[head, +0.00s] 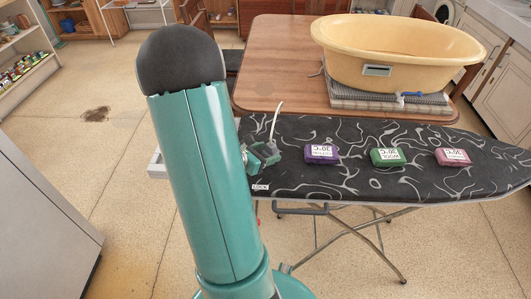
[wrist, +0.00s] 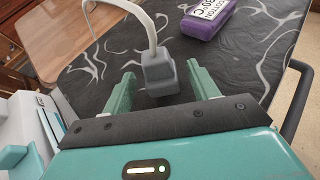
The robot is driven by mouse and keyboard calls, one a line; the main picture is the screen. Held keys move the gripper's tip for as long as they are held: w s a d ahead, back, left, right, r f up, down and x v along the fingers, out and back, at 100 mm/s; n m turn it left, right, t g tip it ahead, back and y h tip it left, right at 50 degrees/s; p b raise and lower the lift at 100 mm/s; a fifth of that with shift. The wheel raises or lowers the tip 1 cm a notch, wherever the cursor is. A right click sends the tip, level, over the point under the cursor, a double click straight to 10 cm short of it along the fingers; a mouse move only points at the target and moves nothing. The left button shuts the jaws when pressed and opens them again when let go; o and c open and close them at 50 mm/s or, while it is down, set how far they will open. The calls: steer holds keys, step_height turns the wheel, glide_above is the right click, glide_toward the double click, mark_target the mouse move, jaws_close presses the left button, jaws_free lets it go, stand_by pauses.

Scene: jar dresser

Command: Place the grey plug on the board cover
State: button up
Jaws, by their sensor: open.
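The grey plug (wrist: 160,74), with a white cable running up from it, stands between the fingers of my gripper (wrist: 161,70) in the wrist view. The fingers are open, with a gap to the plug on each side. The black board cover (wrist: 245,62) with grey swirls lies below; I cannot tell whether the plug touches it. In the head view my gripper (head: 262,156) is at the left end of the board cover (head: 350,178), partly hidden by my arm. The cable (head: 275,122) rises there, and the plug is hard to make out.
Purple (head: 321,154), green (head: 388,157) and pink (head: 453,157) labelled blocks stand in a row on the cover, right of my gripper. A wooden table (head: 275,60) behind carries a yellow basin (head: 395,55). The cover between the blocks is clear.

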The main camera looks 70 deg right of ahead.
steer(key=v, duration=1.2)
steer(key=w+a+r+m+t+y, duration=0.3)
steer(key=a+r+m+t, duration=0.1)
steer(key=a, duration=0.8)
steer(key=w+a+r+m+t+y, duration=0.3)
steer(key=a+r, duration=0.4)
steer(key=a, duration=0.5)
steer(key=w+a+r+m+t+y, duration=0.4)
steer(key=w+a+r+t+y, duration=0.1)
steer(key=a, duration=0.7)
steer(key=shift+a+r+m+t, duration=0.15)
steer(key=shift+r+m+t, duration=0.2)
steer(key=shift+r, duration=0.2)
steer(key=shift+s, duration=0.1)
